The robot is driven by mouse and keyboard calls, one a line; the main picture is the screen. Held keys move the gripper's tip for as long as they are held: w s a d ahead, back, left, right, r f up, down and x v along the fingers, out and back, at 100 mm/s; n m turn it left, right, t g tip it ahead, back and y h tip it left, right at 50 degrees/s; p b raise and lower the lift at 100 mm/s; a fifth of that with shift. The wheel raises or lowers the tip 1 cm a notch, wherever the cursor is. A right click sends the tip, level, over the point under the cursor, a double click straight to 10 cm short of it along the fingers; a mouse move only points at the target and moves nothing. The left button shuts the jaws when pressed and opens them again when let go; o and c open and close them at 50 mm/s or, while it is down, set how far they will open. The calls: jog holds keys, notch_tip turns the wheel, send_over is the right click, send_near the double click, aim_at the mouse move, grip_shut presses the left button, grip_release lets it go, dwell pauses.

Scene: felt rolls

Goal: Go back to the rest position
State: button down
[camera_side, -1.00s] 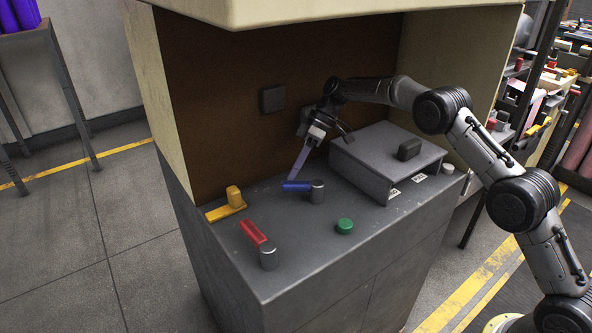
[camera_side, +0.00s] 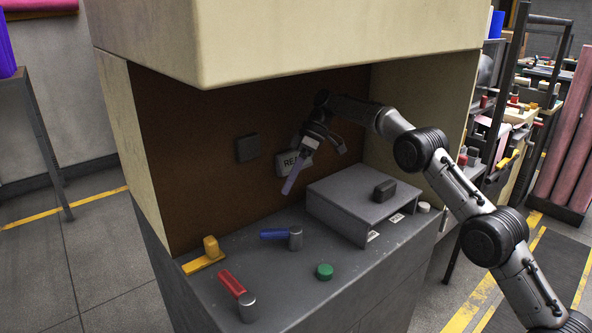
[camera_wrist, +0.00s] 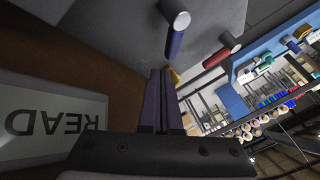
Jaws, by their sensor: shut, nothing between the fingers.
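My gripper (camera_side: 291,184) is shut and empty. Its purple fingers hang in the air inside the booth, in front of the brown back wall and above the blue-handled lever (camera_side: 274,233). In the wrist view the two fingers (camera_wrist: 160,72) lie side by side, closed. The blue lever (camera_wrist: 174,42) shows beyond their tips, apart from them. A white sign reading READ (camera_wrist: 52,122) is close at the left of the wrist view; in the side view the sign (camera_side: 284,165) is partly hidden behind my gripper.
A grey box (camera_side: 346,208) with a black handle stands right of my gripper. A red lever (camera_side: 231,283), a yellow lever (camera_side: 205,260) and a green button (camera_side: 324,271) are on the grey counter (camera_side: 285,295). The booth's cream hood (camera_side: 280,45) overhangs from above.

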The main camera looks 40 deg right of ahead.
jog(key=s+d+r+m+t+h, duration=0.1)
jog(key=s+m+t+h, duration=0.1)
jog(key=s, duration=1.2)
jog(key=s+r+m+t+h, duration=0.2)
jog(key=s+m+h, duration=0.1)
jog(key=s, duration=1.1)
jog(key=s+d+r+m+t+h, duration=0.1)
jog(key=s+m, duration=0.3)
jog(key=s, duration=1.1)
jog(key=shift+d+r+m+t+h, duration=0.4)
jog(key=shift+r+t+h, duration=0.1)
jog(key=shift+h, duration=0.2)
